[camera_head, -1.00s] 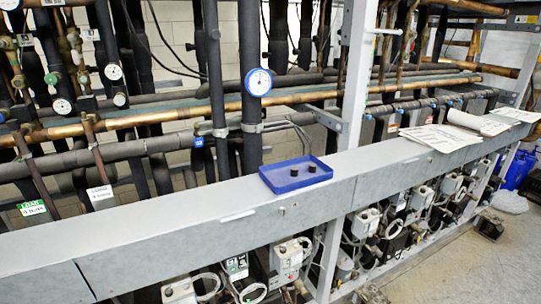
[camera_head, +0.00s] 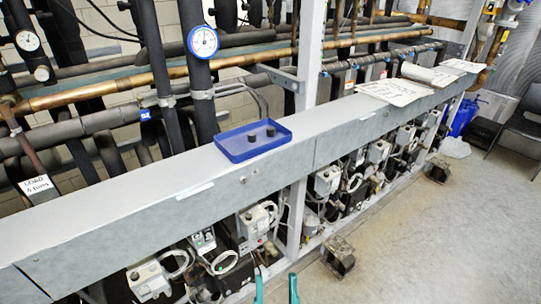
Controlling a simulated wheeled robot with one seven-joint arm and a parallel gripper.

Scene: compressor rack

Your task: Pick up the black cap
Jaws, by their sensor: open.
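Two small black caps stand in a shallow blue tray (camera_head: 226,150) on the grey beam; one black cap (camera_head: 251,138) is on the left and the other black cap (camera_head: 270,131) is just right of it. The frame does not show which one the task means. My gripper (camera_head: 276,289) shows at the bottom edge as two teal fingertips, apart with nothing between them. It appears well below the tray in the picture, touching neither the tray nor the caps.
Papers (camera_head: 395,91) lie farther right. A gauge (camera_head: 203,41) and pipes stand behind the tray. Open floor (camera_head: 420,240) lies at right.

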